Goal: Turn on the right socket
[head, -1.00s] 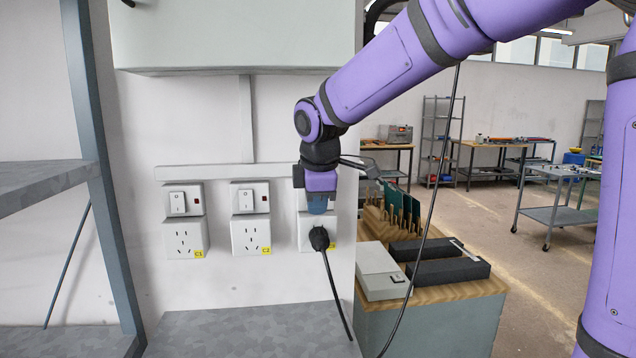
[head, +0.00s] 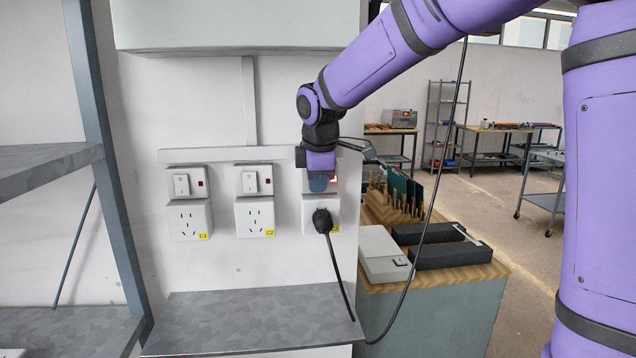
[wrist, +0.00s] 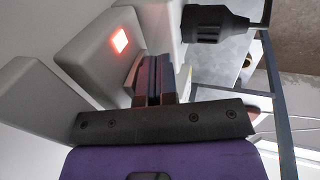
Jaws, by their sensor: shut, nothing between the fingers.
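The right socket (head: 307,222) is on the white wall, with a black plug (head: 322,220) in its outlet. My gripper (head: 319,184) is in front of the switch box above that outlet and hides its rocker switch. The gripper is shut and empty. The indicator (head: 333,178) beside it glows red. In the wrist view, the lit indicator (wrist: 119,41) shows bright on the switch box (wrist: 85,55). The closed fingers (wrist: 153,78) are at the switch face and appear to touch it. The plug (wrist: 215,22) is at the top.
Sockets C1 (head: 190,221) and C2 (head: 255,216) are to the left, with dark red, unlit indicators. A grey shelf (head: 250,318) juts out below. A cable (head: 341,285) hangs from the plug. A wooden-topped cabinet (head: 440,290) with boxes stands at right.

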